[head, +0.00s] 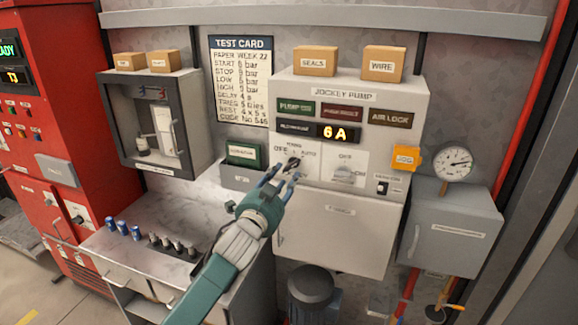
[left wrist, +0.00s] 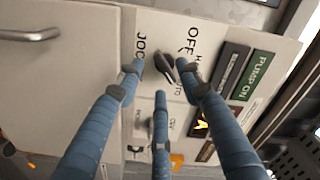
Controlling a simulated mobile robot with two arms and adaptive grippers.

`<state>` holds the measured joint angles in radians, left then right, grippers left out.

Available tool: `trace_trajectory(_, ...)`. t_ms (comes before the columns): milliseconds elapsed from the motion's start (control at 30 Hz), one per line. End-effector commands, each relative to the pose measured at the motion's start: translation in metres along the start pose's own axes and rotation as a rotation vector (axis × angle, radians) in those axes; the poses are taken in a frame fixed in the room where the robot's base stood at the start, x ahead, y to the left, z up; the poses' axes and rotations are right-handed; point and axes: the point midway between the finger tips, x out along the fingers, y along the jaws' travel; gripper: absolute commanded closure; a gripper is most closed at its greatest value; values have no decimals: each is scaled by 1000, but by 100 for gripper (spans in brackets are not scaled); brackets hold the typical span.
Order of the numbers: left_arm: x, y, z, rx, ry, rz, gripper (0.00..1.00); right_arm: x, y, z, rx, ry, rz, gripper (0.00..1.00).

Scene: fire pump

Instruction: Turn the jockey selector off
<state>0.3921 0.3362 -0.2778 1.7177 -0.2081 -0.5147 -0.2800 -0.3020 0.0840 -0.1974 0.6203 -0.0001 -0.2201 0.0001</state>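The jockey selector (head: 293,163) is a dark knob on the white lower panel of the jockey pump box, with OFF at its left and AUTO at its right. It also shows in the left wrist view (left wrist: 164,66), pointing aslant in that picture. My left gripper (head: 279,180) is just in front of and below the knob. In the left wrist view its blue fingers (left wrist: 160,82) are spread apart, with tips around the knob; I cannot tell whether any touches it. The exact knob position is partly hidden. My right gripper is not in view.
A grey switch (head: 345,175) sits right of the selector, and an orange tag (head: 406,158) sticks out further right. The display (head: 338,132) reads 6 A. A green box (head: 245,154) stands left of my gripper. A grey cabinet (head: 452,230) with a gauge (head: 454,162) is at the right.

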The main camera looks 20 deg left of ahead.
Motion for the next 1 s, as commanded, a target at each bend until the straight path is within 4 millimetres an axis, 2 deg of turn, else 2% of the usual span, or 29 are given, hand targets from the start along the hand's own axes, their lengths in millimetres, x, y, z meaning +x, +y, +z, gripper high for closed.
trace_trajectory(100, 20, -2, -2, -1, -2, 1, 64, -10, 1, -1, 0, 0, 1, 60)
trace_trajectory(300, 39, -1, -1, -1, 0, 0, 64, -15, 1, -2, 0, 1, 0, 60)
trace_trajectory(733, 45, 1, 0, -1, 1, 1, 64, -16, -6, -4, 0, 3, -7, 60)
trace_trajectory(900, 45, 1, 0, -1, 0, 1, 97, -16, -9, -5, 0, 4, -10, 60)
trace_trajectory(1000, 45, 1, 0, -1, 0, 1, 100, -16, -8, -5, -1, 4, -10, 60)
